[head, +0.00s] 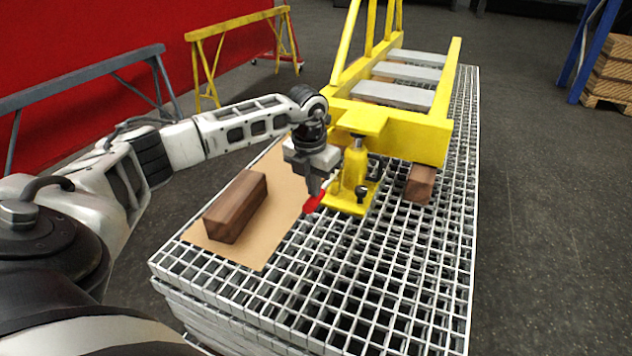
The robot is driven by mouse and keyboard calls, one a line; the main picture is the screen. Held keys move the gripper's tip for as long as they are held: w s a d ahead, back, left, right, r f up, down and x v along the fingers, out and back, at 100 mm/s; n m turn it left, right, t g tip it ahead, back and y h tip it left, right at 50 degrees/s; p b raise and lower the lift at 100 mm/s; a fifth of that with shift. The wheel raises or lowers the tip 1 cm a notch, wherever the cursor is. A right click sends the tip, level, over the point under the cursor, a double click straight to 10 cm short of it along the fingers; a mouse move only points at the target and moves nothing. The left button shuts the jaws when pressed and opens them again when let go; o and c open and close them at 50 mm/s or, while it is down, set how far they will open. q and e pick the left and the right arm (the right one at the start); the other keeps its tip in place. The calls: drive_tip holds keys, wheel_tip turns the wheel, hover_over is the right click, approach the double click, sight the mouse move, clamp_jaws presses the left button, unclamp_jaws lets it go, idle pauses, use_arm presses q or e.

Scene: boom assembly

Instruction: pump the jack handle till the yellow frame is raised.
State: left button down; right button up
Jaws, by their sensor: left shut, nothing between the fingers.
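The yellow frame (400,130) lies along the grating, its near crossbeam over the yellow jack (354,172). The jack stands upright on the grating, and its top is at a yellow plate on the frame. A red-gripped handle (314,202) shows low on the jack's left side. My left gripper (313,190) is shut and points down right at the handle's red end; I cannot tell whether it touches it. A wooden block (420,184) sits under the frame's right near corner; whether the frame rests on it is unclear. My right gripper is not in view.
The frame and jack are on a stack of metal gratings (375,290). A loose brown wooden block (236,207) lies on a cardboard sheet (262,250) at the left. Grey (85,75) and yellow (235,30) trestles stand behind. The grating's front right is clear.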

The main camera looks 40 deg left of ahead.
use_arm(q)
drive_tip(key=shift+s, duration=0.1)
drive_tip(key=s+p, duration=0.1)
drive_tip(key=s+r+p, duration=0.1)
drive_tip(key=shift+s+d+r, duration=0.1)
drive_tip(key=shift+s+d, duration=0.05)
drive_tip(key=shift+s, duration=0.35)
wheel_tip(320, 180, up, 16)
drive_tip(key=s+p, duration=0.1)
drive_tip(key=p, duration=0.1)
drive_tip(key=shift+s, duration=0.25)
drive_tip(key=shift+d, duration=0.1)
idle(0.5)
